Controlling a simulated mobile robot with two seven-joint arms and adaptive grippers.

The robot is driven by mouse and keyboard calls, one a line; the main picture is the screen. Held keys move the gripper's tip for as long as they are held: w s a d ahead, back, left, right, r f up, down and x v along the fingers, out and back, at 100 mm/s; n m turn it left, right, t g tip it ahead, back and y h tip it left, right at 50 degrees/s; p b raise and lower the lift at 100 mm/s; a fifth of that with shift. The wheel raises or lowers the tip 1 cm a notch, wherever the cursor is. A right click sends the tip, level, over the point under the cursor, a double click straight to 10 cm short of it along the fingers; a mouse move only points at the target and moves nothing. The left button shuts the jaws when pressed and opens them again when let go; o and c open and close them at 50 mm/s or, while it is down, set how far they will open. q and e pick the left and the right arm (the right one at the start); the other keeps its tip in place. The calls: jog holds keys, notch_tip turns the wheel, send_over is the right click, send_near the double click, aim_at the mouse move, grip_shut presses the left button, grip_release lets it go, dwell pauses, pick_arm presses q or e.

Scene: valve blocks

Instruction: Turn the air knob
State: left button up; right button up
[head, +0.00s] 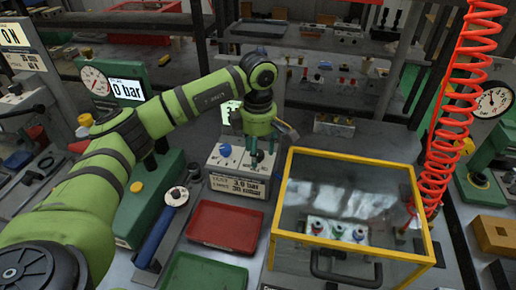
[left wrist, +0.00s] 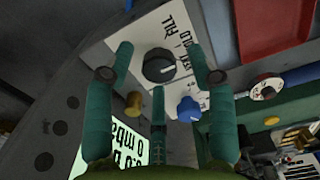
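A light box (head: 240,182) with printed bar and mbar values stands mid-bench in the head view. A blue knob (head: 225,150) is on its top. In the left wrist view a black round knob (left wrist: 158,66) sits beside the printed words HOLD and FILL, with the blue knob (left wrist: 188,109) and a brass knob (left wrist: 133,103) near it. No label reading "air" is legible. My left gripper (head: 261,158) is over the box, fingers pointing down. In the left wrist view its spread fingers (left wrist: 160,50) lie either side of the black knob; contact is not clear. My right gripper is not in view.
A red tray (head: 226,247) and a green tray (head: 205,273) lie in front of the box. A yellow-framed clear case (head: 350,154) stands close on the right, beside a red coiled hose (head: 455,110). A gauge with a "0 bar" display (head: 126,91) is at the left.

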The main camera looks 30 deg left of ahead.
pick_arm(q)
notch_tip(320, 180, up, 12)
dwell(0.6)
dwell(0.5)
